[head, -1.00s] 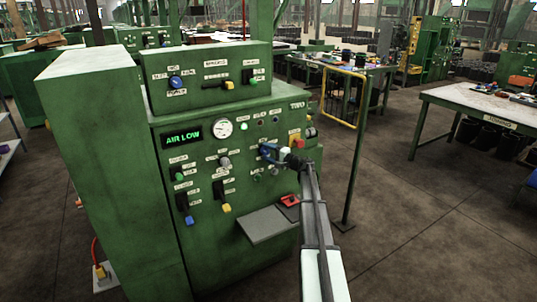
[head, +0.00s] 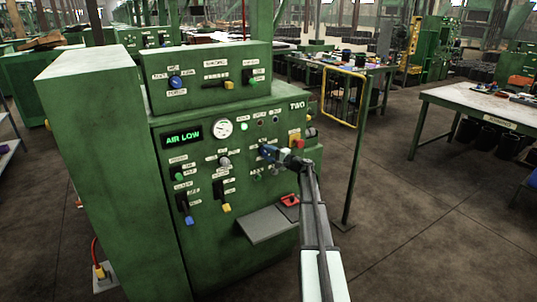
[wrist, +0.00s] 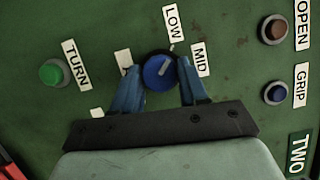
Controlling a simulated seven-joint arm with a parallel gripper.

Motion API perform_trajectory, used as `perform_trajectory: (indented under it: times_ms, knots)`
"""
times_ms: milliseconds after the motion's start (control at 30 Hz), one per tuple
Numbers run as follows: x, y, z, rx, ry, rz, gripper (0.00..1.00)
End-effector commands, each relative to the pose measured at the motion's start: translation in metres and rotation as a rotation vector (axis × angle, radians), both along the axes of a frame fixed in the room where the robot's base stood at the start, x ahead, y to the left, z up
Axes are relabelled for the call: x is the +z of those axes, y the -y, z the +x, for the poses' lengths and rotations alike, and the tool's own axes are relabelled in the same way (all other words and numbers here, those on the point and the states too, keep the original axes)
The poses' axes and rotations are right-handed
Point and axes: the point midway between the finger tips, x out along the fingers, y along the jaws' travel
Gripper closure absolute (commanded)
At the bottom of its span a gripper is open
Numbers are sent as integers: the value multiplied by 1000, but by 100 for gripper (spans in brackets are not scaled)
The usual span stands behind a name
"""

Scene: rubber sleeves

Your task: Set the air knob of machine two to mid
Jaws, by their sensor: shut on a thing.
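The green machine (head: 225,235) carries the label TWO at its upper right. Its air knob (wrist: 158,72) is blue and round with a pale pointer mark, seen in the wrist view. The mark points up and right, between the LOW label (wrist: 173,20) and the MID label (wrist: 201,60). My gripper (wrist: 155,82) is shut on the knob, one blue finger on each side. In the head view my gripper (head: 267,151) is at the panel's right part and hides the knob. The green display (head: 183,137) reads AIR LOW.
A green TURN button (wrist: 53,72) lies left in the wrist view. The OPEN button (wrist: 274,29) and GRIP button (wrist: 276,92) lie right. A grey shelf (head: 262,225) with a red part (head: 289,201) juts out below. A yellow-framed guard (head: 344,97) stands right of the machine.

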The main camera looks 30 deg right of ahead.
Motion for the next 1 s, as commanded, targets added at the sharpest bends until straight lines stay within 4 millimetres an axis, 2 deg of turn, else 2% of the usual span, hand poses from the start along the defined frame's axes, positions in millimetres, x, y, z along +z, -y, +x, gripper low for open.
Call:
perform_trajectory:
  times_ms: [600, 1000]
  knots:
    - [-3, -3, 0, 3, 0, 514, 87]
    - [-4, -3, 1, 3, 1, 733, 87]
